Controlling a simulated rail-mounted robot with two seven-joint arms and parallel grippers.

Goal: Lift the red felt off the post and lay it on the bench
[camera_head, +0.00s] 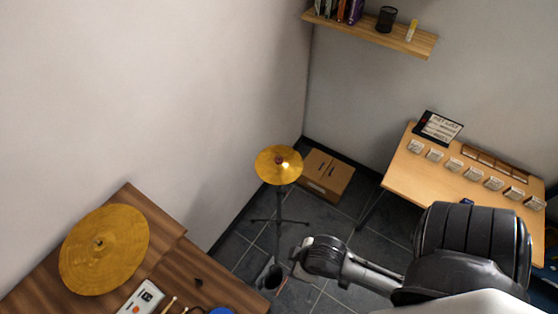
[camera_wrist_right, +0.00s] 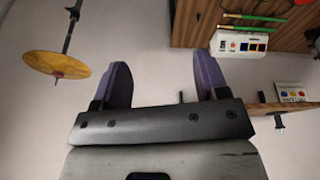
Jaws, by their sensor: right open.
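A brass cymbal (camera_head: 265,170) sits on a dark stand (camera_head: 279,207) on the floor in the head view. A small reddish spot shows at its centre, too small to make out clearly as the red felt. The cymbal also shows, upside down, at the left of the right wrist view (camera_wrist_right: 45,63), with a short post tip (camera_wrist_right: 57,77) past it. The bench (camera_head: 160,262) is dark brown wood at the lower left. My right gripper (camera_wrist_right: 163,78) is open and empty, with pale wall between its purple-grey fingers, apart from the cymbal. My left gripper is out of view.
A larger cymbal (camera_head: 118,240) lies on the bench's left part, with a white control box (camera_head: 141,297) and sticks near its front. A cardboard box (camera_head: 326,175) stands behind the stand. A lighter table (camera_head: 405,170) with several small blocks is at right.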

